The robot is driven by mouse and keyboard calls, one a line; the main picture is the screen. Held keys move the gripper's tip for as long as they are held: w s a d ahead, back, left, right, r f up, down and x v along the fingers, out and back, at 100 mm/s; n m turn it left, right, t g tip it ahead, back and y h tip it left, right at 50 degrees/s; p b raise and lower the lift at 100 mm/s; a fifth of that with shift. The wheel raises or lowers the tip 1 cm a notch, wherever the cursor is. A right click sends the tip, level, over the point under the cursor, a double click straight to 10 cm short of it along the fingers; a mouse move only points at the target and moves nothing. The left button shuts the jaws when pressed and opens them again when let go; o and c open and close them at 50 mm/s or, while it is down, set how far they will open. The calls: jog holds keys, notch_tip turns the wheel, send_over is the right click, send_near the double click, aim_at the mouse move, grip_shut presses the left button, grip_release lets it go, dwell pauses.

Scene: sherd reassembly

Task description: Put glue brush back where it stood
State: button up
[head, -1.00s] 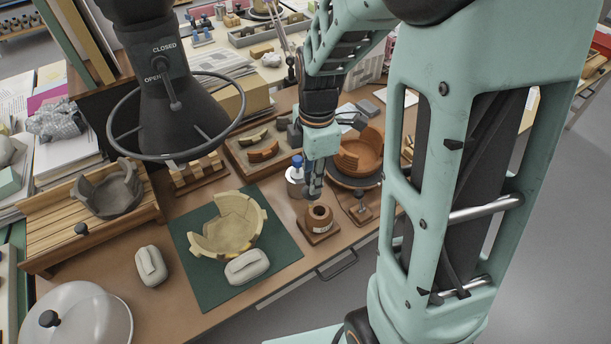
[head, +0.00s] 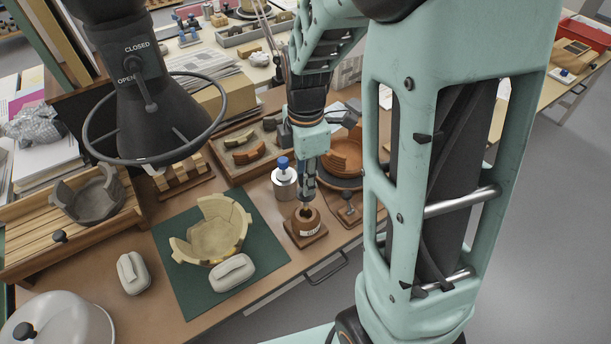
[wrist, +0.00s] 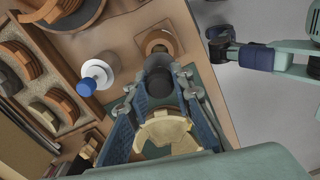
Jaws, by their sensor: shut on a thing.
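My gripper (head: 308,188) points down over the brown glue pot (head: 306,228), which stands on a square wooden base near the table's front edge. The gripper is shut on the glue brush, whose dark rounded end (wrist: 158,76) shows between the fingers in the wrist view. In the head view the lower part of the brush (head: 306,211) is at the pot's mouth. I cannot tell how far inside it is. The pot also shows in the wrist view (wrist: 160,40), partly hidden behind the brush and fingers.
A pale partial bowl (head: 212,235) sits on a green mat (head: 180,285) at left. A sherd tray (head: 225,172) lies behind.

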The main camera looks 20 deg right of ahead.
aim_at(306, 207)
jog(key=shift+f+b, duration=2.95)
jog(key=shift+f, duration=1.05)
jog(key=o, duration=0.9)
jog(key=shift+o, duration=0.2)
jog(key=shift+r, duration=0.1)
notch_tip(306, 207, up, 12)
jog(key=shift+f, duration=0.1)
jog(key=shift+d, duration=0.1)
